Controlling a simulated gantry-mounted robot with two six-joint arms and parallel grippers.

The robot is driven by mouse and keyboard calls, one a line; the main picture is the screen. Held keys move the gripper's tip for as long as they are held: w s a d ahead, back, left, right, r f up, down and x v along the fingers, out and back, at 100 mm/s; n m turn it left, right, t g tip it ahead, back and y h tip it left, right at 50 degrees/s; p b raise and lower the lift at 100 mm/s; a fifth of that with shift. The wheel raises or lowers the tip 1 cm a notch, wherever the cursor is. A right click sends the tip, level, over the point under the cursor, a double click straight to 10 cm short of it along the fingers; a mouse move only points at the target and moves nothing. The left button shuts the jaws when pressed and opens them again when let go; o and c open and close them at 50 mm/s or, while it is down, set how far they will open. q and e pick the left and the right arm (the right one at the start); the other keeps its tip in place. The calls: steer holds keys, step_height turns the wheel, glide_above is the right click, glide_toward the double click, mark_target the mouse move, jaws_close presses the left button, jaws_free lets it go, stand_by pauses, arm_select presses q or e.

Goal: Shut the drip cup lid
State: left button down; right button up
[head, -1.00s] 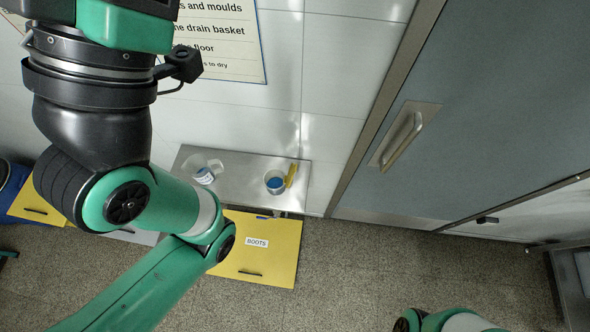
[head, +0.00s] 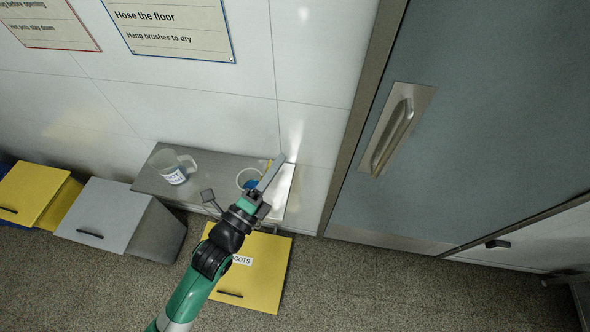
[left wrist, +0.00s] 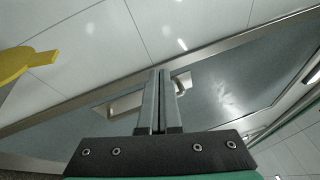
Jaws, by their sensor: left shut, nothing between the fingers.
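The drip cup (head: 243,178) is a small pale cup with blue inside, on the right part of the metal shelf, partly hidden by my left gripper. Its yellow lid (head: 268,165) shows only as a sliver beside the gripper and seems to stand up at the cup's right side. In the left wrist view a yellow piece (left wrist: 22,63), seemingly the lid, lies at the left edge, apart from the fingers. My left gripper (head: 279,159) is shut and empty, in front of the cup and lid in the head view; I cannot tell whether it touches them. My right gripper is not in view.
A clear jug (head: 175,170) with a label stands on the shelf (head: 150,182) to the left. Below are a yellow boots box (head: 262,278) and a grey box (head: 102,212). A grey door with a handle (head: 397,128) is at the right, with open floor before it.

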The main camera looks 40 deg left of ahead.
arm_select(q)
steer(key=s+f+g+b, duration=0.3)
steer(key=s+f, duration=0.2)
steer(key=f, duration=0.9)
steer(key=w+a, duration=0.6)
steer(key=w, duration=0.2)
steer(key=shift+r+t+b, duration=0.3)
steer(key=shift+r+b, duration=0.05)
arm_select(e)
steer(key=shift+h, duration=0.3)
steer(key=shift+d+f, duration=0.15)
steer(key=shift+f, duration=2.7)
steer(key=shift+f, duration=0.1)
